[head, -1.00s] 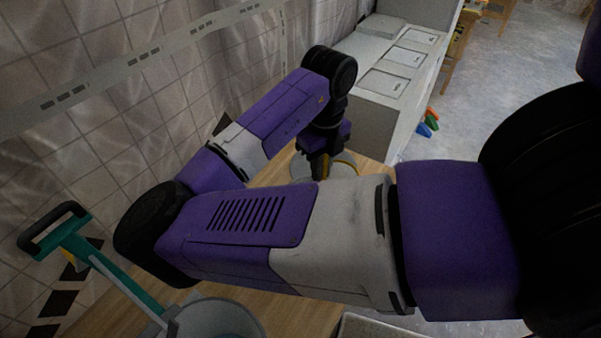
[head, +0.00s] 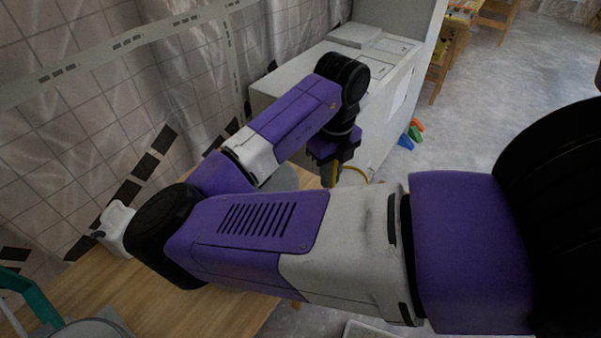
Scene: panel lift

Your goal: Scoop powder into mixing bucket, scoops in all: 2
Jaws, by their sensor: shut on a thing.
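My gripper (head: 333,176) points down beyond my bent arm, at the far end of the wooden table. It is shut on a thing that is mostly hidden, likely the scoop. A thin yellow curved piece (head: 358,172) shows just right of the jaws; I cannot tell whether it belongs to the held thing. A grey rounded container (head: 285,177) shows partly behind my forearm, left of the gripper. A grey bucket (head: 90,328) is cut off at the lower left, with a teal-handled tool (head: 38,298) leaning at it. No powder is visible.
The wooden table (head: 190,305) is bare in its near middle. A white object (head: 116,228) stands at its left edge by the tiled wall. A pale cabinet (head: 385,75) stands beyond the gripper. Colored pieces (head: 410,135) lie on the floor to the right.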

